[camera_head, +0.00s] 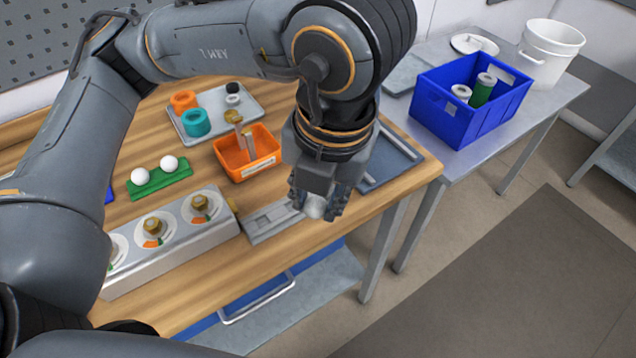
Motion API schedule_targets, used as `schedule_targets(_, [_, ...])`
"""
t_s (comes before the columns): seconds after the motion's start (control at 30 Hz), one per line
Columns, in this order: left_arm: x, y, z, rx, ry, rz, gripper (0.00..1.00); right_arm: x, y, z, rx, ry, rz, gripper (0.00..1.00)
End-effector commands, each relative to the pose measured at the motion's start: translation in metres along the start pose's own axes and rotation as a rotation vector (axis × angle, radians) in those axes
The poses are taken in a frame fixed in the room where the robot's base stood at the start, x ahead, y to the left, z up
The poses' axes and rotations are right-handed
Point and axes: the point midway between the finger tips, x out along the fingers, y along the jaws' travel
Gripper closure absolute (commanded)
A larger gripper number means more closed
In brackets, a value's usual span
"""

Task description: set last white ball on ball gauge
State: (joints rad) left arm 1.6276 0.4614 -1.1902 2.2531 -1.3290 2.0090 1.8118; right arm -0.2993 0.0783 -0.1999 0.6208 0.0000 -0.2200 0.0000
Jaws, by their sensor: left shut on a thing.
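My left gripper (318,207) points down over the front right part of the wooden bench and is shut on a white ball (316,211). The fingers hide part of the ball. Just left of it on the bench lies a flat grey metal block (262,226) with a rectangular recess; its right end is close to or behind the gripper. Two more white balls (143,176) sit side by side on a green holder (158,188) further left. No label shows which of the two is the ball gauge. My right gripper is not in view.
A gauge box (168,262) with several brass-knobbed dials stands front left. An orange bin (231,167) and a grey tray (245,98) with coloured rings lie behind. A blue crate (452,126) and white bucket (549,50) stand on the side table (440,158).

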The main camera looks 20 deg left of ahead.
Motion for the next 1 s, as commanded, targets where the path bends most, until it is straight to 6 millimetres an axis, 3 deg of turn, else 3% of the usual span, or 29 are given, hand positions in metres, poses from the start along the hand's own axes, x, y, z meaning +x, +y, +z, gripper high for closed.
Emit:
schedule_targets(0.13, [-0.018, 0.007, 0.025, -0.015, 0.005, 0.002, 1.00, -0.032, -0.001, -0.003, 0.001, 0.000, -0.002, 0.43])
schedule_targets(0.27, [-0.025, 0.027, 0.066, -0.029, 0.011, 0.004, 1.00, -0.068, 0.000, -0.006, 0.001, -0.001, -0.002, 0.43])
schedule_targets(0.37, [-0.021, 0.054, 0.100, -0.036, 0.014, 0.006, 1.00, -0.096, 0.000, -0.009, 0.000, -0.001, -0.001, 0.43])
schedule_targets(0.53, [-0.005, 0.117, 0.143, -0.040, 0.013, 0.008, 1.00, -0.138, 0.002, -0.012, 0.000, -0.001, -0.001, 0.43])
schedule_targets(0.7, [0.014, 0.173, 0.163, -0.024, 0.007, 0.006, 1.00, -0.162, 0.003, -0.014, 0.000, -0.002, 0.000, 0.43])
schedule_targets(0.8, [0.021, 0.193, 0.167, -0.012, 0.004, 0.003, 1.00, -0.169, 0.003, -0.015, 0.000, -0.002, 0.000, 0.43])
schedule_targets(1.0, [0.030, 0.207, 0.169, -0.001, -0.001, 0.001, 1.00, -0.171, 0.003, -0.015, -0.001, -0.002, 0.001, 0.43])
